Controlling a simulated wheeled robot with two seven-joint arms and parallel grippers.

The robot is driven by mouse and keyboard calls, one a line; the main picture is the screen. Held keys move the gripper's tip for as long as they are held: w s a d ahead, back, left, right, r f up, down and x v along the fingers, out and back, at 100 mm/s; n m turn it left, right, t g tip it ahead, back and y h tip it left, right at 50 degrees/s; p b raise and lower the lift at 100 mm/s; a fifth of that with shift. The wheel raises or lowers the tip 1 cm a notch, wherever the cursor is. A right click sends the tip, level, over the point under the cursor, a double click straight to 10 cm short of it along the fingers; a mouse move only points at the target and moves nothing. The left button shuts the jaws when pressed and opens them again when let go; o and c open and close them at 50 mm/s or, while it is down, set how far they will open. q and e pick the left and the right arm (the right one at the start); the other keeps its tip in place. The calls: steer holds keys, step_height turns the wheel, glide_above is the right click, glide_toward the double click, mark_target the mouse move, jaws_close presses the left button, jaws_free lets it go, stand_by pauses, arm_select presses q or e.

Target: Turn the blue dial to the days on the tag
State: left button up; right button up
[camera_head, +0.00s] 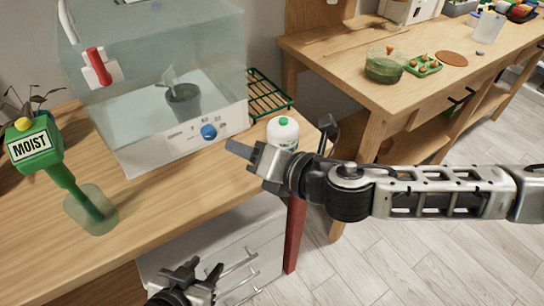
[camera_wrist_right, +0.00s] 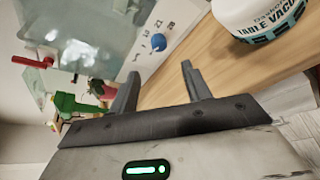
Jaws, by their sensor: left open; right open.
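The blue dial (camera_head: 208,131) is on the white front panel of a clear-walled box (camera_head: 150,60). Small printed marks surround it; its pointer direction is too small to tell. It also shows in the right wrist view (camera_wrist_right: 158,42), beyond the fingertips. A pale tag (camera_head: 168,76) stands at a dark pot (camera_head: 183,100) inside the box; its writing is not readable. My right gripper (camera_head: 245,167) is open and empty, right of and nearer than the dial, not touching it. My left gripper (camera_head: 202,268) is open and empty, low beside the table's front, by the white drawers.
A white bottle with a green cap (camera_head: 283,132) stands close behind my right gripper. A red-handled latch (camera_head: 98,66) is on the box. Wood before the panel is clear.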

steer(key=shift+v, duration=2.8)
